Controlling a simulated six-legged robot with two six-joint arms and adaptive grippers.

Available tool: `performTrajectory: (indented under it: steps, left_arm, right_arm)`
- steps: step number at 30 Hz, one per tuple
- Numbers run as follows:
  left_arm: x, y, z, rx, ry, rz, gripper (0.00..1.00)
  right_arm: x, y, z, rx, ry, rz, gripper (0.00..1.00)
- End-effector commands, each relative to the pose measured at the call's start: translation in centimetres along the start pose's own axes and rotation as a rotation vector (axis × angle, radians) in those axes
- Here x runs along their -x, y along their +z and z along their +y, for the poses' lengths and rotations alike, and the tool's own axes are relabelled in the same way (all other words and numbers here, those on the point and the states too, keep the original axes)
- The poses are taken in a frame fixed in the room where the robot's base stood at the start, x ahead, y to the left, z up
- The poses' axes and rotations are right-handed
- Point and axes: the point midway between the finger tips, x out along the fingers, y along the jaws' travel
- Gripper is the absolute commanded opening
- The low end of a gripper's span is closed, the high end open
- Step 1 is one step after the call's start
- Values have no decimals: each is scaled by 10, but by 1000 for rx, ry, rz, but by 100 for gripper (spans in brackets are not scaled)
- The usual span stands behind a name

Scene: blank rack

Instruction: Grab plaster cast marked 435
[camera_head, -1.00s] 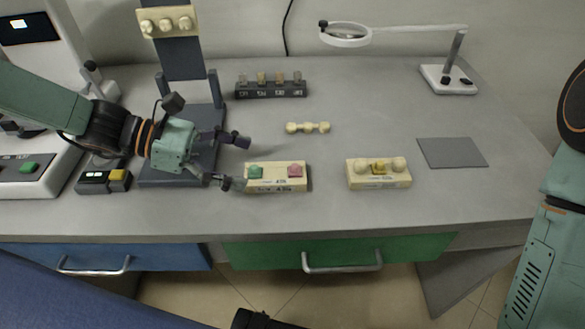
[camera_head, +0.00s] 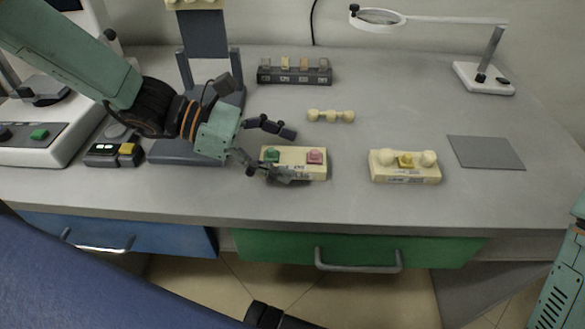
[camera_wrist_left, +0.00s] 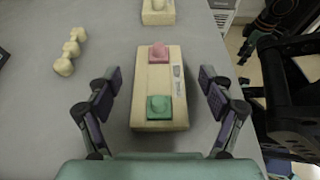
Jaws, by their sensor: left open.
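A cream plaster cast (camera_head: 300,158) with a green square piece at its left and a pink one at its right lies near the table's front edge. Its front label is partly covered by a finger and too small to read surely. A second cream cast (camera_head: 406,176) with two pale knobs and a yellow middle piece lies to its right. My left gripper (camera_head: 268,150) is open at the green end of the first cast. In the left wrist view the first cast (camera_wrist_left: 160,105) lies between the spread fingers, with gaps on both sides.
A small cream knobbed bar (camera_head: 330,116) lies behind the first cast. A dark labelled rack (camera_head: 294,76) stands further back. A grey stand (camera_head: 188,151) is at left, a magnifier lamp (camera_head: 484,78) and grey mat (camera_head: 486,152) at right.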

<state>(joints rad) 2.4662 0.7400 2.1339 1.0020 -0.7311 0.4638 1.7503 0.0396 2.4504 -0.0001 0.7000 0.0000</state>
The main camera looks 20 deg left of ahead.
Motion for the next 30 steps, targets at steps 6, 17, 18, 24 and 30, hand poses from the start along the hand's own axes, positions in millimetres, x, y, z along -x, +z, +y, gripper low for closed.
performTrajectory:
  steps: [6,17,18,24,30]
  left_arm:
    - [-23,-3,-1,-2,-3,5,81]
    - [-30,0,0,-1,1,1,81]
    - [-30,0,0,-1,1,1,81]
    - [-30,0,0,-1,1,1,67]
    - [-30,0,0,-1,1,1,50]
  right_arm:
    - [-20,0,0,-1,0,0,40]
    - [-23,0,0,0,0,0,40]
    - [-23,0,0,0,0,0,40]
    - [-23,0,0,0,0,0,40]
    - [-23,0,0,0,0,0,40]
